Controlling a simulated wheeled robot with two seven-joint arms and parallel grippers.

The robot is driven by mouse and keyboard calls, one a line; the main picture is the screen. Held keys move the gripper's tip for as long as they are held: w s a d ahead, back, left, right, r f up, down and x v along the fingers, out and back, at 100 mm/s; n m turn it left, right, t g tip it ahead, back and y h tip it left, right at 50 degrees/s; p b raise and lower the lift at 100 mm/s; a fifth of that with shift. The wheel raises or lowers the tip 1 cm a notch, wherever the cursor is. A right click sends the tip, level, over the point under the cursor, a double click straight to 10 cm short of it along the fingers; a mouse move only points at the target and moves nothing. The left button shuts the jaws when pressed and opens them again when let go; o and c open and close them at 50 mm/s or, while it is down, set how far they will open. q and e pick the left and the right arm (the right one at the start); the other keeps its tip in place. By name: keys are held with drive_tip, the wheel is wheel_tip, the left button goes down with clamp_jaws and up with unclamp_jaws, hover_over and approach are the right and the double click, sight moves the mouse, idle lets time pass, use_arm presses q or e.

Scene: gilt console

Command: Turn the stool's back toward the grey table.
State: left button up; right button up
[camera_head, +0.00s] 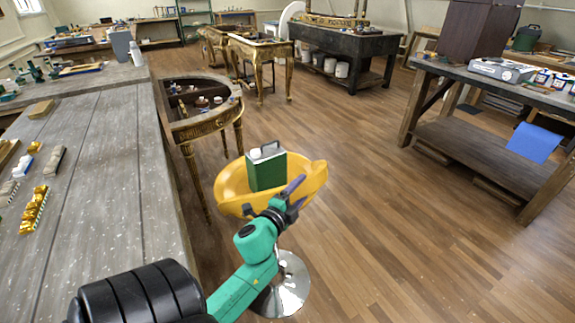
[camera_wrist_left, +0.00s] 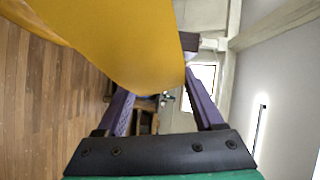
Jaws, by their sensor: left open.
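The stool has a yellow shell seat (camera_head: 312,184) on a round chrome base (camera_head: 290,290). A green box-like object (camera_head: 267,172) stands in the seat. Which side of the shell is the back is hard to tell, as my arm covers its near side. My left gripper (camera_head: 281,198) is at the near rim, its purple fingers open. In the left wrist view, the yellow shell (camera_wrist_left: 120,40) reaches between the open fingers (camera_wrist_left: 160,100); contact cannot be told. The grey table (camera_head: 105,150) runs along the left, beside the stool. My right gripper is out of view.
A gilt half-round console (camera_head: 205,123) stands behind the stool, close to the grey table. A wooden workbench (camera_head: 480,165) with a lower shelf stands at the right. Wood floor (camera_head: 400,250) is clear right of the stool.

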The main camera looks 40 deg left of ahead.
use_arm(q)
drive_tip(key=b+v, duration=0.2)
drive_tip(key=v, duration=1.1)
drive_tip(key=shift+b, duration=0.35)
drive_tip(key=shift+r, duration=0.1)
